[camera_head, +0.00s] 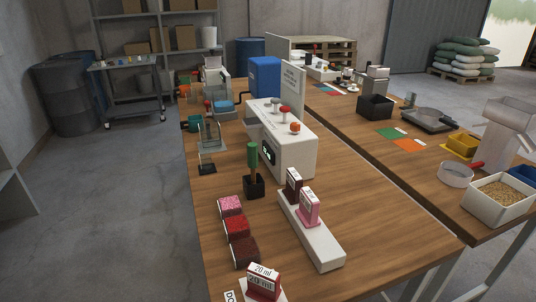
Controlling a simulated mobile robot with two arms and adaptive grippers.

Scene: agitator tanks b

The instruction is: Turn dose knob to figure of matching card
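A white machine box (287,150) stands mid-table with a small dark display (268,153) on its front-left side. Several knob-like caps in white, red and orange (295,127) sit on its top; I cannot tell which is the dose knob or read any scale. A red and white card block (263,280) reading "20 ml" stands at the front edge of the view. A partly cut-off label (230,296) beside it starts with "DO". A dark red card block (293,184) and a pink card block (309,207) stand upright on a white rail (318,243); their print is unreadable. Neither gripper is in view.
Pink (231,205), red (236,227) and dark red (243,251) filled boxes line the left edge. A green-handled tool stands in a black holder (254,187). A blue container (264,77) is behind the machine. The wood right of the rail is clear.

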